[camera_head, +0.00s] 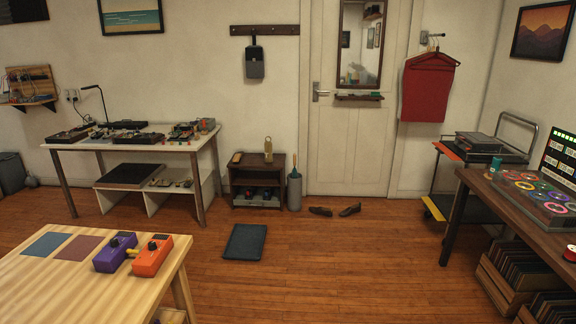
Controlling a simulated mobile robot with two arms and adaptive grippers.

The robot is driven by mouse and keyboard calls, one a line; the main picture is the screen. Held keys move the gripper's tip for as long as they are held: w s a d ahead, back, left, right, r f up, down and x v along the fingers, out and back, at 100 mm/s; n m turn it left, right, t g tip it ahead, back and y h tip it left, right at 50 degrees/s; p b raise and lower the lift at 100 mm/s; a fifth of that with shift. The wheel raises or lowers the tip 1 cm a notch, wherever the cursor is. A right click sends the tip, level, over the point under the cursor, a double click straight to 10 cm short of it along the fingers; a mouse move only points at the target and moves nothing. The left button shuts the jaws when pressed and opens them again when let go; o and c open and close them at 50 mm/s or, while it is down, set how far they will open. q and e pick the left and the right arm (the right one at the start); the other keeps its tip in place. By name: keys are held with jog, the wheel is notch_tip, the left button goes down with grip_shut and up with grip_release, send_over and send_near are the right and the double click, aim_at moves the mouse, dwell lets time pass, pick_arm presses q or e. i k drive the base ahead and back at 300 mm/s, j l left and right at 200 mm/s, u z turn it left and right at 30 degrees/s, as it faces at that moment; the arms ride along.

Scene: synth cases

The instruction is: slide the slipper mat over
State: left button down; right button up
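A dark blue-grey mat (245,242), which looks like the slipper mat, lies flat on the wooden floor in front of the small dark cabinet. It is bare. A pair of brown shoes or slippers, one on the left (320,211) and one on the right (349,210), sits on the floor before the door, apart from the mat and to its upper right. Neither of my grippers shows in the head view.
The small cabinet (257,162) and a grey vase-like container (294,190) stand behind the mat. A light wooden table (35,275) with two colored devices is at front left. A dark desk (492,192) and trolley (434,207) stand right. The middle floor is clear.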

aim_at(246, 242)
jog(key=i+j, duration=0.1)
jog(key=i, duration=1.55)
jog(key=i+j, duration=0.1)
jog(key=i, duration=1.55)
